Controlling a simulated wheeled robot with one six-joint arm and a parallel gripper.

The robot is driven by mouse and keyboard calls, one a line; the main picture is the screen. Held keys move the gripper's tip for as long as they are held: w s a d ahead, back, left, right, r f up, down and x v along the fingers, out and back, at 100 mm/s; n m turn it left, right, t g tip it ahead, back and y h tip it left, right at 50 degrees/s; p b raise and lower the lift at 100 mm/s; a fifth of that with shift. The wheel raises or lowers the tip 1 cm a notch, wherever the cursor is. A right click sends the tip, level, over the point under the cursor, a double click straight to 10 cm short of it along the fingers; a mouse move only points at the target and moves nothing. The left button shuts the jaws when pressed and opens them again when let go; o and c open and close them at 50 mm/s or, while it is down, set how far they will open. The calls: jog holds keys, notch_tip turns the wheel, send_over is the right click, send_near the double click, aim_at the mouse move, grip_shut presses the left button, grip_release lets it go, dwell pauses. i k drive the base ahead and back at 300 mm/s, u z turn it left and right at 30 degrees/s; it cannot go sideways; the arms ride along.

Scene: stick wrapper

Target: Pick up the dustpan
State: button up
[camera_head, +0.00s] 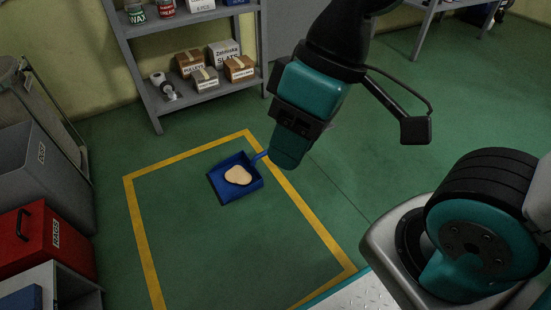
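A blue dustpan (217,187) lies on the green floor inside a yellow-outlined area, with its handle pointing up and to the right. A flat beige patch (238,175) shows in its pan; what it is made of I cannot tell. My gripper (287,160) is a teal end pointing down, just right of the dustpan's handle in the picture. The far end of the handle is hidden behind it or meets it. Whether it touches or holds the handle, and whether its fingers are open or shut, I cannot tell.
Grey shelves (190,105) with boxes and cans stand behind. At the left are a grey bin (40,170) and a red box (45,245). A metal plate (350,292) lies at the bottom. The floor inside the yellow outline (140,225) is otherwise clear.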

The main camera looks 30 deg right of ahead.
aim_at(232, 178)
jog(key=z, duration=0.25)
jog(key=i, duration=1.35)
jog(key=u, duration=0.9)
